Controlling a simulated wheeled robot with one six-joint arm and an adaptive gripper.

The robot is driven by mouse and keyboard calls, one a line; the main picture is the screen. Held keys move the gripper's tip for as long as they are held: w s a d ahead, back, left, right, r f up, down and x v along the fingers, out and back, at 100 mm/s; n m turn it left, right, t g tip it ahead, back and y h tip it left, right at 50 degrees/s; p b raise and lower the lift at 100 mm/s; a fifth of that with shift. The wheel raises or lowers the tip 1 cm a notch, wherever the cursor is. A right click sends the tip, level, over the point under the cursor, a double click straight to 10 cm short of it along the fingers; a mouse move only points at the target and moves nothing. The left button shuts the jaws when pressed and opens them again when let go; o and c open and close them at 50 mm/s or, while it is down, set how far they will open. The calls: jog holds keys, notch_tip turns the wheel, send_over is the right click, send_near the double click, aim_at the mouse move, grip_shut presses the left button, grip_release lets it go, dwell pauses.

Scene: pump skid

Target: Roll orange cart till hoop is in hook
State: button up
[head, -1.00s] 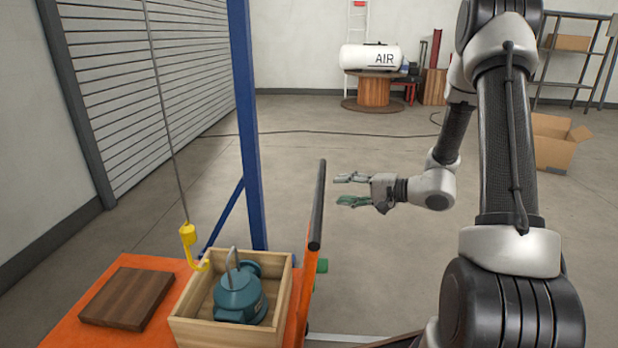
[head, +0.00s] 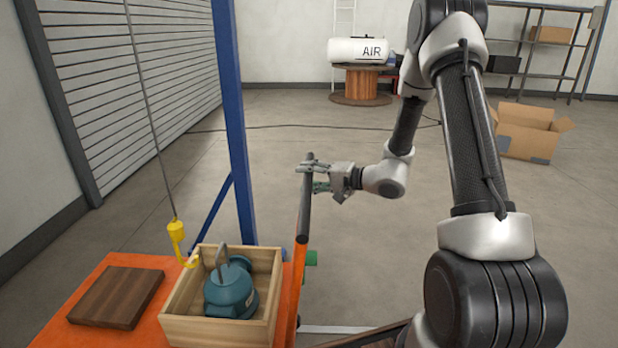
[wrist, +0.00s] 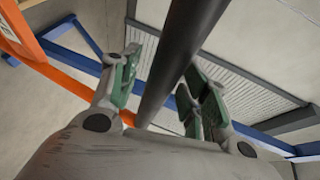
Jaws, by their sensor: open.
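The orange cart (head: 92,283) stands at the lower left with a dark handle bar (head: 304,222) on its right side. A wooden crate (head: 212,331) on it holds a teal pump (head: 231,292) with a grey metal hoop (head: 218,260) on top. A yellow hook (head: 177,236) hangs on a cable, its curved end left of the hoop and apart from it in the head view. My gripper (head: 309,178) is open at the far end of the bar. In the wrist view the bar (wrist: 181,50) runs between the open fingers (wrist: 162,68); contact cannot be told.
A brown wooden board (head: 117,297) lies on the cart left of the crate. A blue post (head: 231,120) with a slanted brace stands behind the cart. A cardboard box (head: 528,140) sits at the right. The floor beyond my gripper is mostly clear, with a thin cable across it.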

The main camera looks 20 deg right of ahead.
aim_at(304, 181)
grip_shut()
jog(key=w+a, duration=0.3)
jog(key=a, duration=0.8)
jog(key=shift+w+a, duration=0.15)
jog(key=shift+w, duration=0.2)
grip_release()
jog(key=v, duration=1.2)
